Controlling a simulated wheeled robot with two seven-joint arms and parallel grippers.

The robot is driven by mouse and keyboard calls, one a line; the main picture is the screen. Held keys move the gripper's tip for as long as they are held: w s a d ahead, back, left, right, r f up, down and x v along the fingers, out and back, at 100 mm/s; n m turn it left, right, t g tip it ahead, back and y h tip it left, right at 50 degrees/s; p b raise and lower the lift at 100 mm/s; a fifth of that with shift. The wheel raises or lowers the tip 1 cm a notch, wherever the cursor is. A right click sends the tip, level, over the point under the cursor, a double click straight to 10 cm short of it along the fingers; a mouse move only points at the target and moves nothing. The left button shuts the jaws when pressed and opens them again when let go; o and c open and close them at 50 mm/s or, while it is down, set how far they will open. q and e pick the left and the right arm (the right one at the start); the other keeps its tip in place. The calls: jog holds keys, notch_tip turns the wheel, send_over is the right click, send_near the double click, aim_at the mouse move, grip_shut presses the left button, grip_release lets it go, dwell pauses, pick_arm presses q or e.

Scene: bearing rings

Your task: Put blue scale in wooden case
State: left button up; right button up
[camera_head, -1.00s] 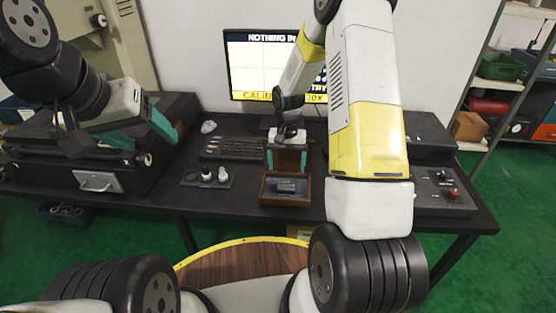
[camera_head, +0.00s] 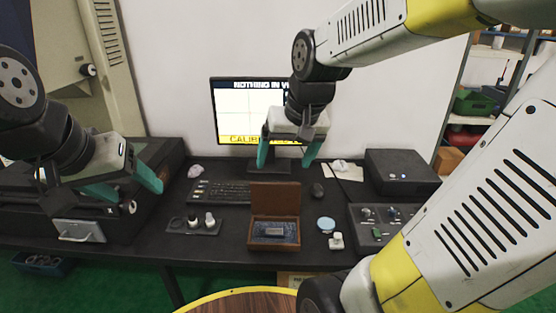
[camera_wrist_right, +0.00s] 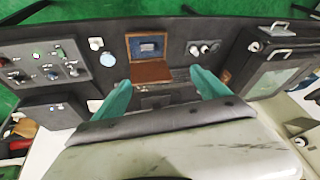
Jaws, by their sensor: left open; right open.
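The wooden case (camera_head: 262,212) stands on the black table with its lid raised; it also shows in the right wrist view (camera_wrist_right: 152,72). A flat dark-blue piece, which looks like the blue scale (camera_head: 275,233), lies inside the case's lower half, with a small grey block on it. It also shows in the right wrist view (camera_wrist_right: 151,46). My right gripper (camera_head: 285,166) is open and empty, above and behind the case, apart from it. My left gripper (camera_head: 138,195) is open and empty at the left, over the black machine.
Knobs on a plate (camera_head: 194,223) are left of the case. A light blue disc (camera_head: 326,224) and a small white item (camera_head: 336,241) are to its right, by a control panel (camera_head: 383,226). A keyboard (camera_head: 220,192) and the monitor (camera_head: 228,110) are behind.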

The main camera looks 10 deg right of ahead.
jog(key=s+a+r+n+t, duration=0.1)
jog(key=s+r, duration=0.1)
jog(key=s, duration=0.6)
jog(key=shift+r+t+y, duration=0.3)
jog(key=shift+r+y, duration=0.05)
jog(key=shift+y, duration=0.05)
dwell(0.5)
